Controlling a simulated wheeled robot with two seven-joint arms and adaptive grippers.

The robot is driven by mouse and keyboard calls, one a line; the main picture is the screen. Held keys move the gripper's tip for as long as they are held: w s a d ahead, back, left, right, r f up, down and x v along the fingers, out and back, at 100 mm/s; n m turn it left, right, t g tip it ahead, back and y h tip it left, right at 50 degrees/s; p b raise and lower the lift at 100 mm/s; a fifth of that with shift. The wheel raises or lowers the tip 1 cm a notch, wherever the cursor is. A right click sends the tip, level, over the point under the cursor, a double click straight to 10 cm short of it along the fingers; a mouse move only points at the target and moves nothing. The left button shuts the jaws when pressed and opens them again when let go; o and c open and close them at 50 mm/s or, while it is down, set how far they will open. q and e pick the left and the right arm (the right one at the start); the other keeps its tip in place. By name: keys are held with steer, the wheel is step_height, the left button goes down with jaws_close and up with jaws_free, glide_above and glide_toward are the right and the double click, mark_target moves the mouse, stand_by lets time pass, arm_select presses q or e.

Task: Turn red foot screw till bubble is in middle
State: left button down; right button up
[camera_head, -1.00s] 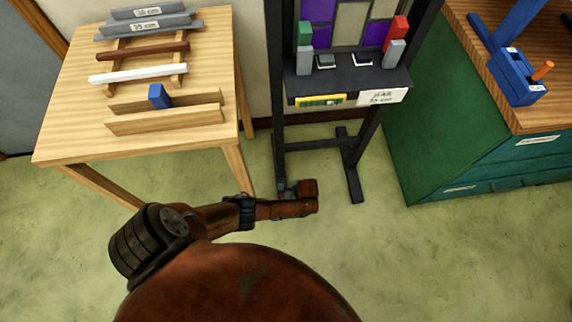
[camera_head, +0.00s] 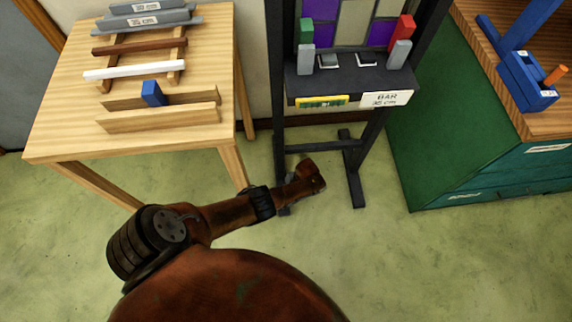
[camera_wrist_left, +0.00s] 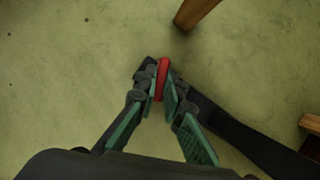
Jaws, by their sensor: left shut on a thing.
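The red foot screw (camera_wrist_left: 162,80) shows in the left wrist view as a narrow red piece at the end of a dark foot bar of the easel. My left gripper (camera_wrist_left: 160,92) is shut on it, with green-padded fingers on both sides. In the head view my forearm and wrist hide most of that gripper and the screw. The black easel (camera_head: 361,168) stands upright. A yellow-green level strip (camera_head: 322,102) is on the front of its ledge; its bubble is too small to make out. My right gripper is not in view.
A wooden table (camera_head: 60,115) with bars, a rack and a blue block stands at left. A green cabinet (camera_head: 440,150) with a blue tool on its top stands at right. Red, green and grey blocks sit on the easel's ledge. Open floor lies around the easel's feet.

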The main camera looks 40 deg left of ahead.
arm_select(q)
steer(key=shift+s+n+h, duration=0.25)
steer(key=shift+n+h, duration=0.25)
steer(key=shift+n, duration=0.8)
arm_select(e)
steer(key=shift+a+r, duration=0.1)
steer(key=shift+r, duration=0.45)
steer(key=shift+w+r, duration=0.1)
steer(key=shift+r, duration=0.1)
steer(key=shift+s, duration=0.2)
arm_select(q)
steer(key=c, duration=2)
jaws_free()
steer(key=shift+w, duration=0.15)
steer(key=shift+c, duration=0.2)
steer(key=shift+a, duration=0.1)
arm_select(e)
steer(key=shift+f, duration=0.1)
arm_select(q)
steer(key=shift+w, duration=0.1)
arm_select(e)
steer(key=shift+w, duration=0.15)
arm_select(q)
steer(key=shift+w+r, duration=0.2)
steer(key=shift+r, duration=0.25)
steer(key=v, duration=1.1)
